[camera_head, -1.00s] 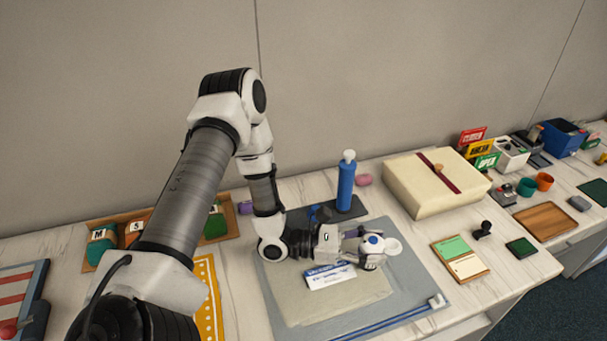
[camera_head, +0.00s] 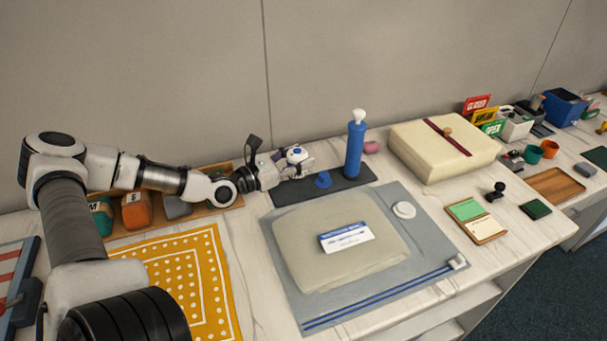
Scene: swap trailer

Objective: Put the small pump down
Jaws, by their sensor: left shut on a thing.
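My left gripper (camera_head: 301,163) is shut at the left end of a dark mat (camera_head: 348,182). What it holds, the small pump, is mostly hidden by the fingers, and I cannot make out its shape or whether it touches the mat. A small blue dome-shaped piece (camera_head: 323,180) sits on the mat just right of the fingertips. A tall blue pump (camera_head: 355,150) with a white top stands upright at the mat's right part. My right gripper is not in view.
A grey bag (camera_head: 432,241) with a round white valve (camera_head: 404,210) and a label (camera_head: 346,237) lies in front. A cream box (camera_head: 445,152) stands right of the mat. A yellow dotted cloth (camera_head: 226,300) lies at left, below a wooden tray of coloured bundles (camera_head: 136,210).

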